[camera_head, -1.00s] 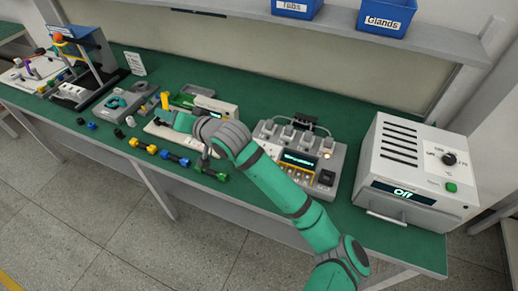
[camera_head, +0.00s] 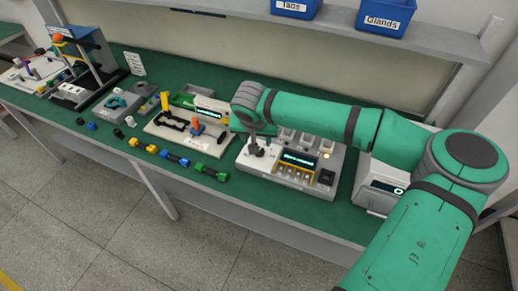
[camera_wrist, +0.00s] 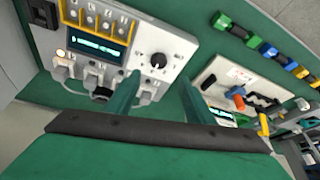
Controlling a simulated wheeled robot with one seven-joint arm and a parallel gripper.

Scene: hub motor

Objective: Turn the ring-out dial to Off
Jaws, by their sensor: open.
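The ring-out dial (camera_wrist: 158,61) is a round black knob on the pale face of the grey tester box (camera_wrist: 180,45), beside its lit display (camera_wrist: 97,45). The markings around it are too small to read, and its setting cannot be told. My gripper (camera_wrist: 160,80) is open and empty, its two dark green fingers apart on either side of the dial in the picture. They look short of the knob, with no visible contact. In the head view the tester box (camera_head: 285,172) sits on the green bench below my wrist, and my gripper (camera_head: 258,140) hangs over its left end.
Left of the box is a white plate (camera_head: 178,140) with yellow and orange handles. Several coloured connectors (camera_head: 173,158) lie along the front. At right a white oven (camera_head: 375,188) is mostly behind my arm. Blue bins (camera_head: 386,16) sit on the shelf above.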

